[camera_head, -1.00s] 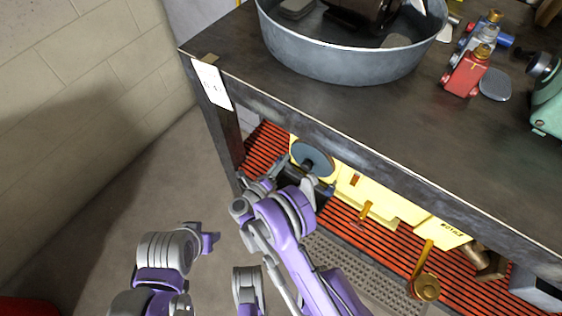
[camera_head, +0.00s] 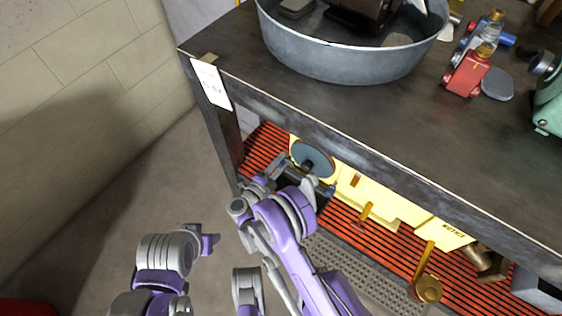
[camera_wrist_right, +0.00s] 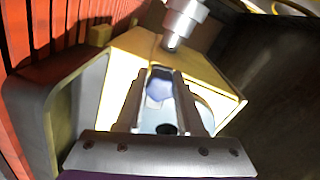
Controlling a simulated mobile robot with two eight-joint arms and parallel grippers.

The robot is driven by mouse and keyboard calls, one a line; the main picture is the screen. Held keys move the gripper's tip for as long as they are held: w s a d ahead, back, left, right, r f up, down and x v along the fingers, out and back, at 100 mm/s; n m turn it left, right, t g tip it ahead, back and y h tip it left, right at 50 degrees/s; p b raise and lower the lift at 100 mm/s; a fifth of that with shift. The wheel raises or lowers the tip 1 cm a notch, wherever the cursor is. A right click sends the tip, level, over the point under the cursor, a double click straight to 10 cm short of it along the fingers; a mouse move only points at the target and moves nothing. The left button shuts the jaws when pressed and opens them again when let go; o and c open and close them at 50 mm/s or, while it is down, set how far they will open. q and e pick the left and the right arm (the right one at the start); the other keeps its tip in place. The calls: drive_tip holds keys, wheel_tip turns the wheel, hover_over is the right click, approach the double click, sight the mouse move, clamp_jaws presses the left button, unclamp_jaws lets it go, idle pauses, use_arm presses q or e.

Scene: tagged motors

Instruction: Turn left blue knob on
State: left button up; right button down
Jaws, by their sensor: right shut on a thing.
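A blue-grey round knob (camera_head: 313,157) sits on a yellow motor housing (camera_head: 340,185) at the left end of the shelf under the bench. My right gripper (camera_head: 299,176) is at this knob, reaching in from below, and its arm hides part of the housing. In the right wrist view the two fingers (camera_wrist_right: 161,98) are close together around a pale blue part (camera_wrist_right: 158,90) of the knob. The knob's wider pale disc (camera_wrist_right: 206,113) shows beside the right finger.
The bench top's front edge (camera_head: 340,140) overhangs the shelf just above my right gripper. More brass-coloured handles (camera_head: 426,290) stick out to the right. A metal tub (camera_head: 345,62) and a red part (camera_head: 468,74) stand on top. The floor at left is clear.

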drive_tip(key=shift+n, duration=1.9)
drive_tip(key=c, duration=0.8)
unclamp_jaws()
drive_tip(key=shift+s, duration=0.1)
drive_tip(key=p+v, duration=0.1)
drive_tip(key=v, duration=0.9)
drive_tip(key=shift+s+a+p, duration=0.25)
drive_tip(key=shift+a+p, duration=0.05)
drive_tip(key=shift+p, duration=0.1)
